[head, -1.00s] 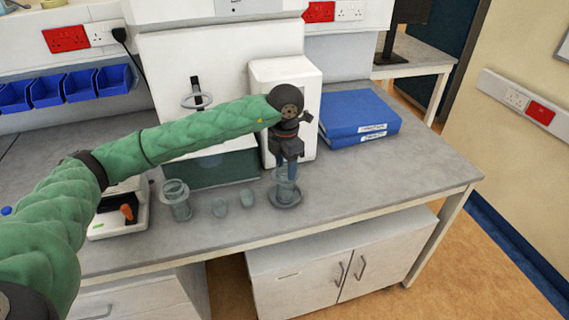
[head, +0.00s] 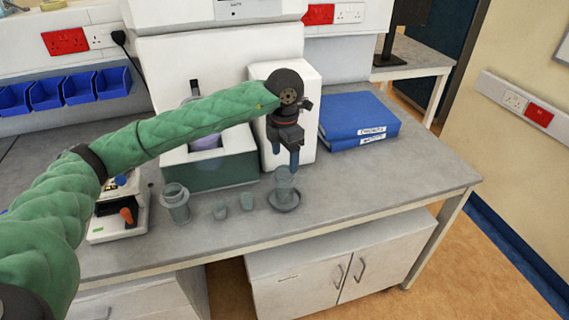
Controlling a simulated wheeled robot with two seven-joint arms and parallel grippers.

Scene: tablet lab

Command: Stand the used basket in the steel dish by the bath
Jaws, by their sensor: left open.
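A steel dish (head: 290,206) lies on the bench in front of the bath (head: 212,176), toward its right end. The used basket (head: 285,179), a small grey cylinder, stands upright in the dish. My left gripper (head: 286,157) points down above the basket; its fingers are apart and look clear of the basket's top. The bath has a white top and a dark lower front, and my left arm hides part of it. My right gripper is not in view.
A white device (head: 118,212) is farther left. Blue binders (head: 358,121) lie behind to the right. The bench right of the dish is clear.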

